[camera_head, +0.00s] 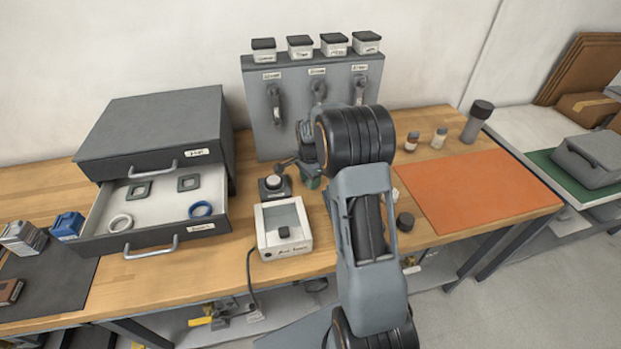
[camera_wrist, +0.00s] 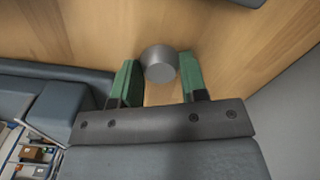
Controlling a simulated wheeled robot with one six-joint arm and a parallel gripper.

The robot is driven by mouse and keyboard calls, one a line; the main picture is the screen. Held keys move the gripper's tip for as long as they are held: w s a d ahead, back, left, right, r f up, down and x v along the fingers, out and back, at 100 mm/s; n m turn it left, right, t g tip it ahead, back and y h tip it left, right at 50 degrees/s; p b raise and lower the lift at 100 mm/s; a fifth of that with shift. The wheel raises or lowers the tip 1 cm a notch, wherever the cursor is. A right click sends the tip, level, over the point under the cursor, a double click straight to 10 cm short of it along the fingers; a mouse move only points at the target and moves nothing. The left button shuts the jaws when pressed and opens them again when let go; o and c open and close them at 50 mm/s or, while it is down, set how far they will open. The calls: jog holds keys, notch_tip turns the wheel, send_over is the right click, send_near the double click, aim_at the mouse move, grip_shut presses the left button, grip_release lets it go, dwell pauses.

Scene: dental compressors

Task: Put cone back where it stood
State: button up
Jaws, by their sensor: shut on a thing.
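My gripper (camera_head: 311,181) is partly hidden by my arm in the head view, low over the wooden bench in front of the grey panel. In the wrist view its green fingers (camera_wrist: 158,84) are shut on a smooth grey round piece with a flat face, which I take to be the cone (camera_wrist: 159,64). Wooden surface shows behind the piece. I cannot tell whether it touches the bench. The cone cannot be made out in the head view.
The grey panel (camera_head: 313,125) with hooks and lidded tubs stands behind. Left are a small dark block with a round top (camera_head: 274,188), a white tray box (camera_head: 283,232) and an open drawer (camera_head: 160,207). Right are an orange mat (camera_head: 476,190), bottles and a dark cylinder (camera_head: 477,122).

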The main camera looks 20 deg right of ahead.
jog(key=o, duration=1)
notch_tip(320, 180, up, 12)
jog(key=s+a+r+n+t, duration=0.2)
jog(key=s+a+r+n, duration=0.3)
jog(key=s+a+n, duration=0.45)
jog(key=s+a+f+n+t, duration=0.1)
jog(key=s+n, duration=0.5)
jog(key=s, duration=0.7)
jog(key=shift+a+f+t, duration=0.2)
jog(key=shift+f+t, duration=0.1)
jog(key=shift+f, duration=0.5)
jog(key=shift+s+n, duration=0.1)
jog(key=shift+n, duration=0.15)
